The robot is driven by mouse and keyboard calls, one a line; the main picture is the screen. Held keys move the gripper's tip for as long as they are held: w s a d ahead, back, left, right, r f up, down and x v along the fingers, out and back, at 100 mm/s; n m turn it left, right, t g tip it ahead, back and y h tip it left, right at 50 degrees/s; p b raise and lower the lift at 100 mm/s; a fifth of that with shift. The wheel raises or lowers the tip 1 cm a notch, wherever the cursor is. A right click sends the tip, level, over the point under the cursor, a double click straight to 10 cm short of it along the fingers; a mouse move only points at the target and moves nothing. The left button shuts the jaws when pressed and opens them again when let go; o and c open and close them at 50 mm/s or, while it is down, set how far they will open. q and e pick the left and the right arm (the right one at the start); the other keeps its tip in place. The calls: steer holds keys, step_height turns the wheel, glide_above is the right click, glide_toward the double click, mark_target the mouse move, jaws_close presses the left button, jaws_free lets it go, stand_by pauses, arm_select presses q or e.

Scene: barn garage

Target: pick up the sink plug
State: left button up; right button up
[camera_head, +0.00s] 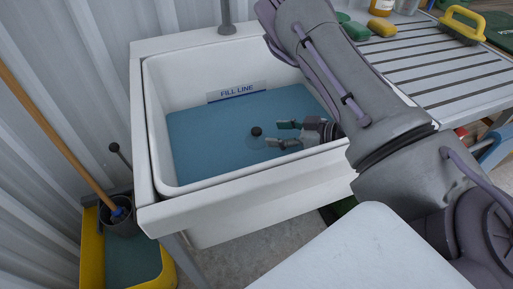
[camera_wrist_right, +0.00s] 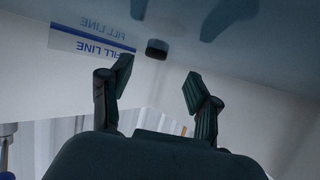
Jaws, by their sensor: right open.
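The sink plug (camera_head: 256,131) shows as a small dark round knob in the blue water of the white sink (camera_head: 160,120). My right gripper (camera_head: 274,134) is inside the sink, just right of the knob. Its two fingers are apart and point left toward it, with nothing between them. In the right wrist view the dark knob (camera_wrist_right: 156,49) lies just beyond the open fingertips (camera_wrist_right: 158,70), roughly midway between them. I cannot tell how deep the plug's base lies. My left gripper is not in view.
A FILL LINE label (camera_head: 237,91) is on the sink's back wall. A tap post (camera_head: 227,15) rises behind it. A slatted counter (camera_head: 440,75) with a yellow-handled brush (camera_head: 462,25) and a yellow sponge (camera_head: 381,27) is at right.

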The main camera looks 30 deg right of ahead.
mark_target(256, 129)
steer(key=shift+w+a+f, duration=0.2)
steer(key=shift+w+f, duration=0.1)
steer(key=shift+f, duration=0.15)
steer(key=x, duration=0.4)
steer(key=b+x, duration=0.1)
steer(key=x, duration=0.1)
steer(key=shift+w+r, duration=0.15)
steer(key=shift+w, duration=0.35)
steer(key=c, duration=1.1)
steer(key=shift+r+p, duration=0.45)
steer(key=shift+r, duration=1)
steer(key=shift+c, duration=0.2)
step_height(256, 129, up, 6)
steer(key=shift+r+p, duration=0.1)
steer(key=shift+p, duration=0.5)
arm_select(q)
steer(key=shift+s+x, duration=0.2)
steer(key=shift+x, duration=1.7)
arm_select(e)
steer(key=shift+r, duration=0.45)
